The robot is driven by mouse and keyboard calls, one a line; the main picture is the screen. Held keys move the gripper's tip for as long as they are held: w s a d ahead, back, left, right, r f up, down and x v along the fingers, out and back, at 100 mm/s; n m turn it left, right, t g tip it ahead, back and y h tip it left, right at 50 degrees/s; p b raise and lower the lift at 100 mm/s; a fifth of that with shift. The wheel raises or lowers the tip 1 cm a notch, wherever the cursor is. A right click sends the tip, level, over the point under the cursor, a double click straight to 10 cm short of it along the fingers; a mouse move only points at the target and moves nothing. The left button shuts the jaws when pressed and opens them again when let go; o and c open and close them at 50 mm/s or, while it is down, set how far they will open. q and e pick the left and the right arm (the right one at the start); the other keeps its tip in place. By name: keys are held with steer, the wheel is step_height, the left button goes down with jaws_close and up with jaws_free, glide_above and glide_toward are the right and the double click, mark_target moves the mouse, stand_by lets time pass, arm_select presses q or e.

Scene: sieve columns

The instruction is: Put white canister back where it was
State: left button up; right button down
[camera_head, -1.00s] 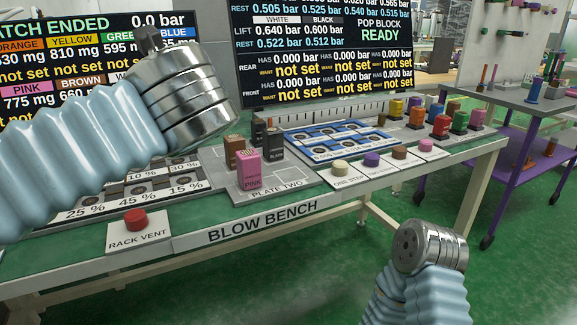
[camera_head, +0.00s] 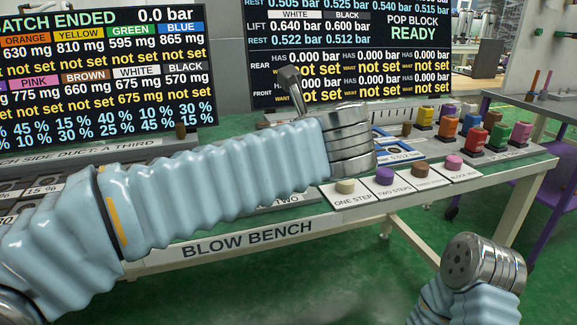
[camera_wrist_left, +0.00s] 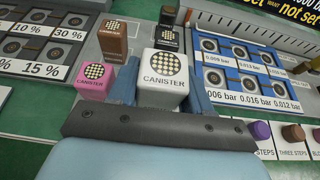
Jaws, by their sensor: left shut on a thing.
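The white canister (camera_wrist_left: 164,72) is upright between the two blue fingers of my left gripper (camera_wrist_left: 162,92), which is shut on it. In the wrist view it appears in front of a black canister (camera_wrist_left: 168,38), with a pink canister (camera_wrist_left: 95,82) and a brown canister (camera_wrist_left: 112,42) to its left. In the head view my left arm hides the canister and most of plate two. The canister's underside is hidden, so I cannot tell whether it touches the plate. My right wrist (camera_head: 484,262) shows low at the right, but its gripper fingers do not show.
A blue rack (camera_wrist_left: 237,75) with round ports and bar labels lies right of the white canister. A percentage rack (camera_wrist_left: 45,48) lies left. Coloured buttons (camera_head: 385,175) line the bench front (camera_head: 270,238).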

arm_select(q)
steer(key=shift+w+d+f, duration=0.1)
steer(key=shift+w+f, duration=0.45)
steer(key=shift+f, duration=0.15)
steer(key=shift+w+d+f, duration=0.15)
steer(key=shift+w+f, duration=0.7)
steer(key=shift+f, duration=0.3)
steer(key=shift+s+f+b, duration=0.1)
steer(key=shift+f+b, duration=0.25)
steer(key=shift+f, duration=0.95)
steer(key=shift+f, duration=0.2)
steer(key=o, duration=1.1)
steer(key=shift+o, duration=0.2)
steer(key=shift+r, duration=0.25)
steer(key=v, duration=1.2)
